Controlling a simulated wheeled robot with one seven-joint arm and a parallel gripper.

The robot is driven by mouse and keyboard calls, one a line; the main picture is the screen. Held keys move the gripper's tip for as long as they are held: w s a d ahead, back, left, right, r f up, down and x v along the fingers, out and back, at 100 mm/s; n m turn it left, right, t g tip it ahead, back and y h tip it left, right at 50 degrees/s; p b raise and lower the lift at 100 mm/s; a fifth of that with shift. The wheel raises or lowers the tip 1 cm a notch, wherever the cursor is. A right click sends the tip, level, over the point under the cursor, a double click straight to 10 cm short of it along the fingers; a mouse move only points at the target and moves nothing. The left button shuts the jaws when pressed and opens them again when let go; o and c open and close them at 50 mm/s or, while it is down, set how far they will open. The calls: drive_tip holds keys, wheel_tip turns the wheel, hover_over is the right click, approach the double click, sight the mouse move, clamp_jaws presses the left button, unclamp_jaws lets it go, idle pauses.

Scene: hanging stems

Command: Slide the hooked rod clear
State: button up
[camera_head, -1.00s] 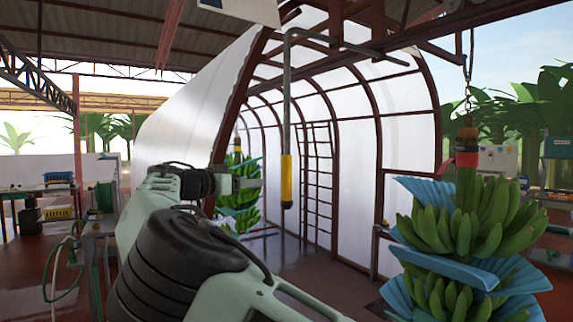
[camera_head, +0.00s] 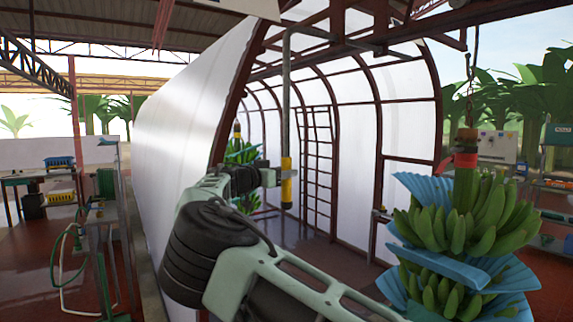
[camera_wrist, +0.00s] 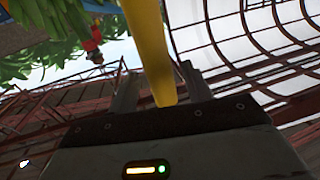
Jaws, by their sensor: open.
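The hooked rod is a thin grey rod (camera_head: 286,95) hanging upright with a yellow handle (camera_head: 287,185) at its lower end. Its top is by the dark overhead beam, and the hook there is hard to make out now. My gripper (camera_head: 277,178) is at the handle, reaching it from the left. In the wrist view, the yellow handle (camera_wrist: 150,45) runs down between the two open fingers of my gripper (camera_wrist: 158,85). The fingers stand apart from it on both sides, as far as I can see.
A large banana bunch (camera_head: 455,225) with blue sheets hangs from a chain at the right. Another bunch (camera_head: 240,155) hangs behind my arm. A white-walled arched tunnel (camera_head: 350,130) with a ladder-like frame stands behind the rod. Tables (camera_head: 45,175) are at the left.

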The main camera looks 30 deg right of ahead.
drive_tip(key=shift+x, duration=1)
clamp_jaws()
drive_tip(key=w+b+v, duration=0.1)
drive_tip(key=b+v, duration=0.1)
drive_tip(key=v, duration=0.4)
drive_tip(key=w+b+v, duration=0.2)
drive_tip(key=b+v, duration=0.1)
drive_tip(key=v, duration=0.4)
drive_tip(key=shift+s+a, duration=0.3)
drive_tip(key=shift+a, duration=0.15)
unclamp_jaws()
